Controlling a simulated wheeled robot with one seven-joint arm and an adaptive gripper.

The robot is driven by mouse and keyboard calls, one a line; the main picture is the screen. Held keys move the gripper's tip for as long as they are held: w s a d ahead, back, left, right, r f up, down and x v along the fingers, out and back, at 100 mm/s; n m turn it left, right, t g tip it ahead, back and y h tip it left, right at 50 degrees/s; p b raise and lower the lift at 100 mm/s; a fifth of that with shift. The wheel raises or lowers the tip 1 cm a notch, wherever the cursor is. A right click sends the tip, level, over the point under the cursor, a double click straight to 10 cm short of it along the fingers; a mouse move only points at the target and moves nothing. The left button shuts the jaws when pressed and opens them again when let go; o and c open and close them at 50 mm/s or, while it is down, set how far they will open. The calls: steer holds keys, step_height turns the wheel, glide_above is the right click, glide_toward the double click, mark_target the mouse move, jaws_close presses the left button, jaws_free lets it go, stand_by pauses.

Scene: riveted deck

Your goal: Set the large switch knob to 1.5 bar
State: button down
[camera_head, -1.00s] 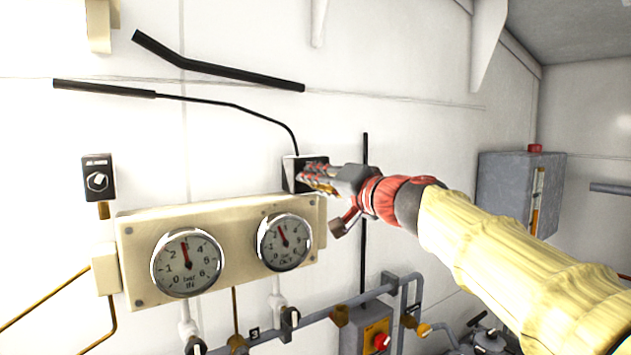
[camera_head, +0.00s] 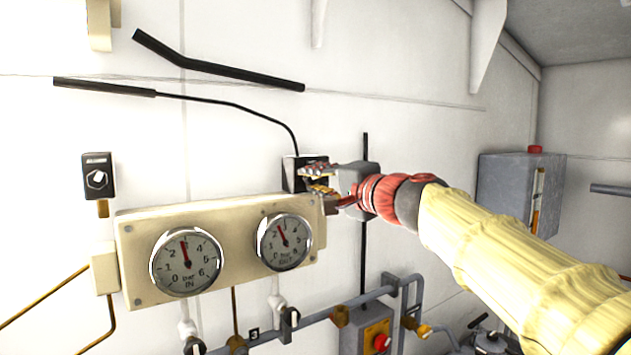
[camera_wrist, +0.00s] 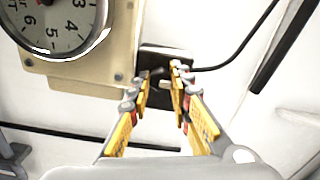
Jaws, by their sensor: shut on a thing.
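The large switch is a black box (camera_head: 291,174) on the white wall, right above the gauge panel's right end. My gripper (camera_head: 316,178) reaches it from the right, with its yellow and grey fingers at the front of the box.
The cream panel (camera_head: 137,232) holds an IN gauge (camera_head: 186,275) and an OUT gauge (camera_head: 284,252) close below my gripper. A smaller black switch (camera_head: 97,165) is at the left. A black cable (camera_head: 265,115) runs to the large switch. Pipes (camera_head: 340,308) run below; a grey cabinet (camera_head: 505,185) stands right.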

stand_by(0.3)
steer(key=c, duration=1.6)
jaws_free()
steer(key=v, duration=1.2)
